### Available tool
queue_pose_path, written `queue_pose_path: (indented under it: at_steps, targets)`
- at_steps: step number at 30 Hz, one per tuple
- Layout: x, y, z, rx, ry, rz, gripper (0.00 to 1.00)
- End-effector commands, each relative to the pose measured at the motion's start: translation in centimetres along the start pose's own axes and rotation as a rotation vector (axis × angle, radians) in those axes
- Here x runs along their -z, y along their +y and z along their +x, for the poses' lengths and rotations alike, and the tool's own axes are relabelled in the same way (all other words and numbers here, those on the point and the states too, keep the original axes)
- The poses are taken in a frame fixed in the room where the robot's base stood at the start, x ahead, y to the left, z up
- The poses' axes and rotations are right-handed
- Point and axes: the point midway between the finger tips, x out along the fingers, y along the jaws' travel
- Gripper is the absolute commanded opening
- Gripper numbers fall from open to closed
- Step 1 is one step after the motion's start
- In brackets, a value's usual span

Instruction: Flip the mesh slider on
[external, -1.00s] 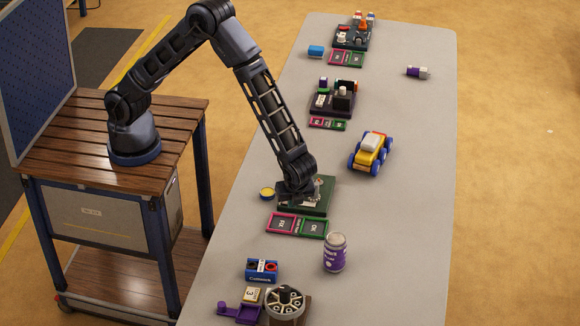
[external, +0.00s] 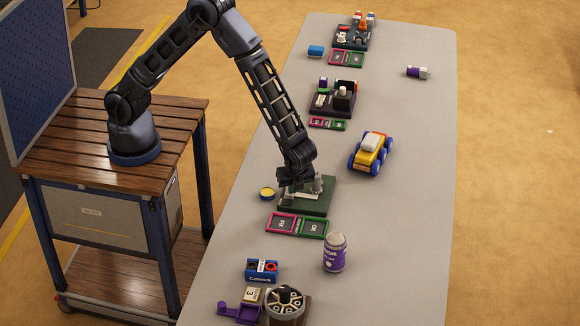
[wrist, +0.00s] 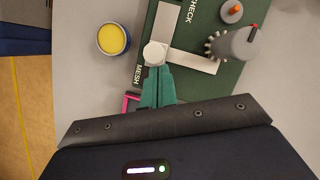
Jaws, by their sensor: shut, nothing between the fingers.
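The green board (external: 325,187) lies on the table under my gripper in the external view. In the wrist view the board (wrist: 190,85) bears a pale L-shaped plate (wrist: 190,60) with a round whitish knob (wrist: 155,52) at its corner, beside the printed word MESH (wrist: 139,75). This appears to be the mesh slider. My gripper (wrist: 156,70) has its teal fingers together, with nothing between them. The tips are right at the near side of the knob; I cannot tell whether they touch it. In the external view my gripper (external: 291,190) is over the board's left part.
A grey toothed gear part (wrist: 235,45) and an orange-tipped knob (wrist: 232,11) stand at the right of the board. A yellow-filled tin (wrist: 112,39) is to the left. The FIX/OK tray (external: 297,225) and a purple can (external: 335,253) lie nearer. Table right of the board is clear.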

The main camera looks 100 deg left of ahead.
Motion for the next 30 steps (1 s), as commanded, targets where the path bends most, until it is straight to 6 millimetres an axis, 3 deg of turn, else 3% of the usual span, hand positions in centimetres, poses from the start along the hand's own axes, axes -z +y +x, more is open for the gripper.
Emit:
queue_pose_path:
  at_steps: [3,13,20,24,30]
  targets:
    - [-1.3,-0.7,0.5,-0.001,-0.001,0.0,0.0]
    - [-1.5,-0.8,0.6,-0.001,-0.003,0.0,0.0]
    - [0.2,-0.7,0.0,0.001,-0.001,0.002,0.0]
    - [2.6,-0.7,-0.9,0.001,0.001,0.003,0.0]
    - [2.6,-0.8,-5.2,0.004,0.003,0.002,0.0]
